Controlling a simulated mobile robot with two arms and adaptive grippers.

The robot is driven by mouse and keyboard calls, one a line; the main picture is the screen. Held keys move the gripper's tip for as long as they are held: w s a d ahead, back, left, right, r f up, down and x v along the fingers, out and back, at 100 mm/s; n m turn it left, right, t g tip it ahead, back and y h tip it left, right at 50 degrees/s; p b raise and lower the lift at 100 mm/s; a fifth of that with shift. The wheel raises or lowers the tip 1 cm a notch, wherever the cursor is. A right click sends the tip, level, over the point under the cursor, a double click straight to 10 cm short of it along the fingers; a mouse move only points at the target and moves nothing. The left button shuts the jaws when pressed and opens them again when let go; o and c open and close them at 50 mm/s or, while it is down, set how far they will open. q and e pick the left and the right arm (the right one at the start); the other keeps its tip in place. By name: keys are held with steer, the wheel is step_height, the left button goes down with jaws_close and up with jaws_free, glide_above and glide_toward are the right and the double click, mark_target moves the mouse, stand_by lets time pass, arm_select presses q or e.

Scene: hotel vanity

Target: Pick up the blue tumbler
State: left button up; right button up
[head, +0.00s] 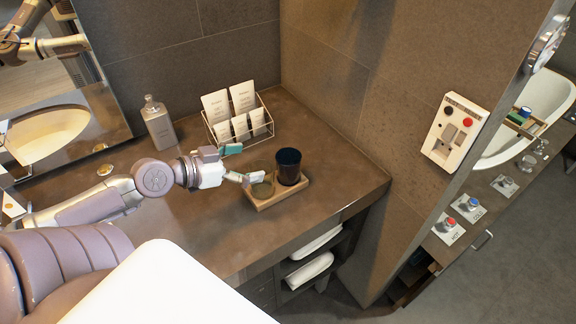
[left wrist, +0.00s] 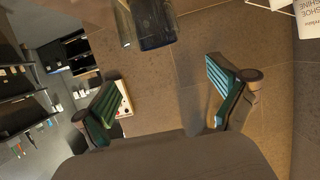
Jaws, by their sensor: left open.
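The blue tumbler (head: 288,167) is dark blue and stands upright on a small wooden tray (head: 279,200) on the counter. A clear, olive-tinted glass (head: 262,187) stands just left of it on the same tray. My left gripper (head: 244,163) is open and empty, left of the blue tumbler, with one finger in front of the clear glass in the head view. In the left wrist view the blue tumbler (left wrist: 154,22) and the clear glass (left wrist: 123,24) show at the top edge, beyond the open fingers (left wrist: 162,92). My right gripper is not in view.
A wire rack of cards (head: 238,115) and a grey bottle (head: 158,123) stand behind my left gripper. The wall (head: 335,90) rises to the right. Bare counter (head: 340,180) lies right of the tray. Rolled towels (head: 308,270) sit on a shelf below.

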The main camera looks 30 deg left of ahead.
mark_target(298, 155)
arm_select(q)
steer(key=p+x, duration=0.3)
steer(key=x, duration=0.7)
steer(key=shift+d+f+p, duration=0.1)
steer(key=shift+f+p, duration=0.1)
steer(key=shift+p, duration=0.15)
steer(key=shift+w+d+f, duration=0.15)
steer(key=shift+w+f, duration=0.1)
steer(key=shift+w, duration=0.05)
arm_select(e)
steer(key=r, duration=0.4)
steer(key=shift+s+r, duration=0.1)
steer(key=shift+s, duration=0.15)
arm_select(q)
steer(key=c, duration=1.6)
steer(key=shift+c, duration=0.8)
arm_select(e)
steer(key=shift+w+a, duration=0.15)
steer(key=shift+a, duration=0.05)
